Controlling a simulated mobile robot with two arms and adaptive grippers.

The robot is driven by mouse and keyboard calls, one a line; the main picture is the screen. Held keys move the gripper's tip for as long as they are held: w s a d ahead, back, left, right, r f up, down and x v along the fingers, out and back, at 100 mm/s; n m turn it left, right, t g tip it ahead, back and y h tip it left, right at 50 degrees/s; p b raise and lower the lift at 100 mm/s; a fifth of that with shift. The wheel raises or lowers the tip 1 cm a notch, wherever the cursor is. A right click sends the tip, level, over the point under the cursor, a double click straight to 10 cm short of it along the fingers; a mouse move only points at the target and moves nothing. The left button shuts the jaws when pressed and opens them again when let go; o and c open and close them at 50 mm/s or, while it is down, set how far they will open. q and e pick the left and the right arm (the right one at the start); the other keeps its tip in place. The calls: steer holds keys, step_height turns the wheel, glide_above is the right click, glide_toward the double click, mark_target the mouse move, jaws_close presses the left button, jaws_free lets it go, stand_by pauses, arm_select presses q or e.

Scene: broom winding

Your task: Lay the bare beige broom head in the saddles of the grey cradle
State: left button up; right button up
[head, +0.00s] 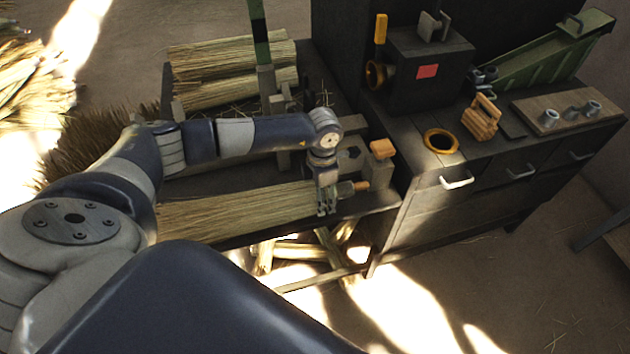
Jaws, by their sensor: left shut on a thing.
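A beige straw broom head (235,212) lies lengthwise along the front of the dark bench, its left end partly behind my left forearm. My left gripper (327,210) points down at its right end and is shut on it. A short brown stub (352,188) shows just right of the fingers; I cannot tell whether it belongs to the broom head. Grey parts of what looks like the cradle (283,165) stand behind the broom head, partly hidden by my left arm. I cannot make out whether the broom head touches the saddles. My right gripper is out of view.
More straw bundles (230,60) lie at the back of the bench beside a green-banded post (260,40). An orange-topped block (382,149) stands right of the gripper. The cabinet (430,200) at right carries an orange ring (440,141) and a wooden board (570,112).

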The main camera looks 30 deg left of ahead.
arm_select(q)
steer(key=shift+w+a+f+b, duration=0.1)
steer(key=shift+w+a+b, duration=0.3)
steer(key=shift+w+a, duration=0.5)
steer(key=shift+w+a+f, duration=0.1)
steer(key=shift+w+a, duration=0.05)
steer(key=shift+a, duration=0.15)
steer(key=f+b, duration=0.1)
steer(key=w+a+f+b, duration=0.1)
steer(key=b, duration=0.1)
steer(key=shift+a+f, duration=0.15)
steer(key=shift+f, duration=0.2)
steer(key=shift+f+b, duration=0.3)
steer(key=shift+r, duration=0.15)
steer(key=o, duration=0.9)
steer(key=shift+f, duration=0.25)
steer(key=o, duration=0.4)
